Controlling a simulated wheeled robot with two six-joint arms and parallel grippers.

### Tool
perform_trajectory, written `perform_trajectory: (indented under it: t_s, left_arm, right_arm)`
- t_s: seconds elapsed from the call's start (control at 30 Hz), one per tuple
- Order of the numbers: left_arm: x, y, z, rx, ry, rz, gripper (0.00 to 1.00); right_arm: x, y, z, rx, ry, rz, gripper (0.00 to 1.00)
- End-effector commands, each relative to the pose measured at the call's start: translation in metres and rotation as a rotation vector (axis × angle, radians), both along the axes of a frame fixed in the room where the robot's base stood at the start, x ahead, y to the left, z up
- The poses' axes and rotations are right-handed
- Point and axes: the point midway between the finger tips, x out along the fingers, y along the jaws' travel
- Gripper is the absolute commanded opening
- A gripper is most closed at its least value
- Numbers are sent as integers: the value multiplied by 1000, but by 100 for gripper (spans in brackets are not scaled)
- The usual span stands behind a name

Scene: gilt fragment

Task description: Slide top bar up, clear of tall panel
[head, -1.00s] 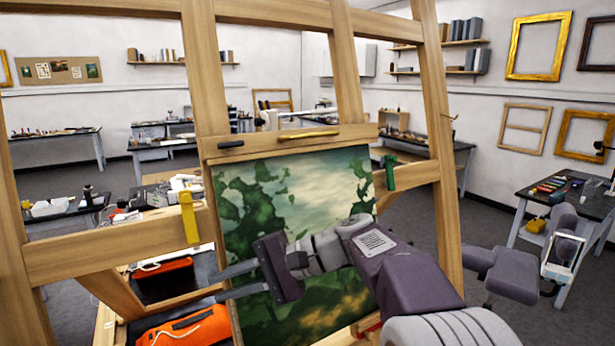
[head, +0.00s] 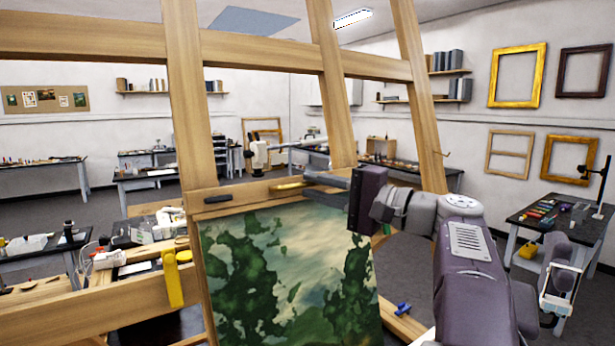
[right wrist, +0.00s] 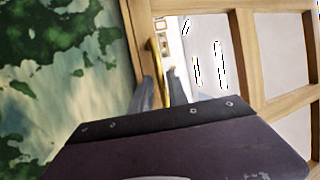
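The tall painted panel (head: 285,270), green and cream, stands on the wooden easel (head: 185,110). The top bar (head: 240,201) is a wooden strip along the panel's upper edge, with a brass handle (head: 284,187) on its front. My right gripper (head: 308,184) reaches in from the right at bar height, its fingers pointing left toward the handle. In the right wrist view the fingers (right wrist: 162,92) are apart, with the brass handle (right wrist: 158,62) ahead and roughly in line with the gap. Contact cannot be told. My left gripper is not in view.
A yellow clamp (head: 173,279) sits on the easel's lower crossbar at left. A blue object (head: 403,309) shows on wood at lower right. Easel posts rise beside and behind the bar; an upper crossbar (head: 260,52) spans above. Worktables stand farther back.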

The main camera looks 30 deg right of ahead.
Motion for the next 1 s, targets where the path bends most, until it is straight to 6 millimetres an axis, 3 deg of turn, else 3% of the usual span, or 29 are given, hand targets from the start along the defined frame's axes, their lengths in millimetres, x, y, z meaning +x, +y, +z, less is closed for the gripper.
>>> perform_trajectory:
  t_s: [0.17, 0.43, 0.5, 1.0]
  left_arm:
    - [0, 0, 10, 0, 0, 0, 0]
    - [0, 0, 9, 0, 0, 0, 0]
    - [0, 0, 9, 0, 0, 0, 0]
    - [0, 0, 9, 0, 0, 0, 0]
  right_arm:
    - [17, 9, 3, 0, 0, 1, 20]
    - [20, 10, 1, -1, 0, 0, 20]
    - [20, 10, 1, -1, 0, -1, 0]
    - [19, 10, 0, -1, 2, 0, 0]
